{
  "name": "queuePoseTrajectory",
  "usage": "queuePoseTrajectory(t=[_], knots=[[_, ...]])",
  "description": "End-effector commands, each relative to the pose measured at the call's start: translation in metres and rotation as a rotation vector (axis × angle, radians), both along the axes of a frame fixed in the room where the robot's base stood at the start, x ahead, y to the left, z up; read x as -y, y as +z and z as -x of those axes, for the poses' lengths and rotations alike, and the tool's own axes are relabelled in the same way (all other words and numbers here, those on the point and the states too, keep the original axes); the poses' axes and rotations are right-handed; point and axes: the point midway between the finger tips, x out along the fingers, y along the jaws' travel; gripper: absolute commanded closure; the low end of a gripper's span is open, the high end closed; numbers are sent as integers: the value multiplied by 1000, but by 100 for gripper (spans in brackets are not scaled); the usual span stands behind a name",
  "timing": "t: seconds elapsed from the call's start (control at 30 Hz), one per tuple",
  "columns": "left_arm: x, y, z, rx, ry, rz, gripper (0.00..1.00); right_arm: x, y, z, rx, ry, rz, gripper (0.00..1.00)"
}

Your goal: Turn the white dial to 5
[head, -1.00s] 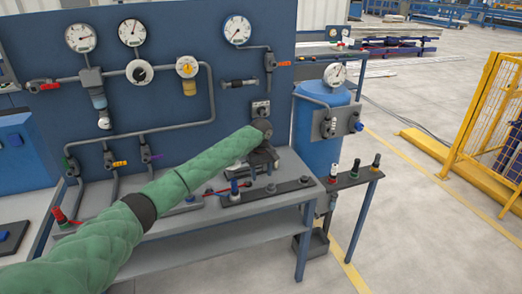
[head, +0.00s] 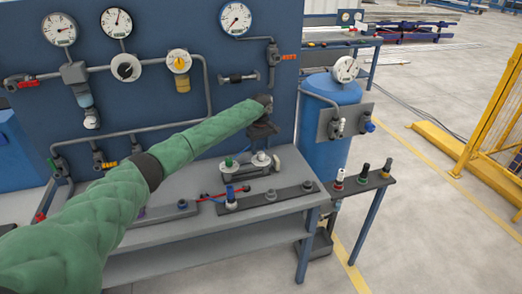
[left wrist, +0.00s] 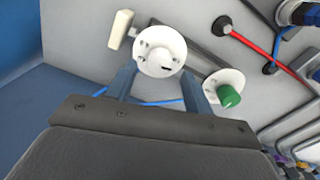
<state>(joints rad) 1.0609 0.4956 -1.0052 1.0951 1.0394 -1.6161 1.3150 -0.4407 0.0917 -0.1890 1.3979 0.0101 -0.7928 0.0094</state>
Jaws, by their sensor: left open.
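A white round dial (left wrist: 160,48) with a small dark mark shows in the left wrist view, between and just beyond my left gripper's (left wrist: 158,74) two open fingers. Whether the fingers touch it is hard to tell. Its numbers cannot be read. In the head view, my left gripper (head: 263,138) is over the bench, and a white dial (head: 262,159) shows just below it. Next to it is a white disc with a green knob (head: 228,161), which also shows in the left wrist view (left wrist: 228,96). My right gripper is not in view.
A blue panel (head: 230,55) with gauges and pipes rises behind the bench (head: 165,235). A plate with a blue valve and red handle (head: 232,192) lies at the bench front. A blue tank (head: 322,155) stands right. A small side stand (head: 365,183) holds several knobs.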

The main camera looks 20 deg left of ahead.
Motion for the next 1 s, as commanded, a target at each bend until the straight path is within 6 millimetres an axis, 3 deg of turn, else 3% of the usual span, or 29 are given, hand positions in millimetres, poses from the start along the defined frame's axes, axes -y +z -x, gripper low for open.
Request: queuePoseTrajectory(t=[0.3, 0.63, 0.87, 1.0], knots=[[0, -29, 0, 0, 0, 0, 48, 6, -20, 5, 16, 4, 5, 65], [0, -33, 0, 0, 0, 0, 48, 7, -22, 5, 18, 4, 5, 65], [0, -32, 0, 0, 0, 0, 93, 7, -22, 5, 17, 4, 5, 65], [0, -32, 0, 0, -3, 0, 93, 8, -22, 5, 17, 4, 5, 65]])
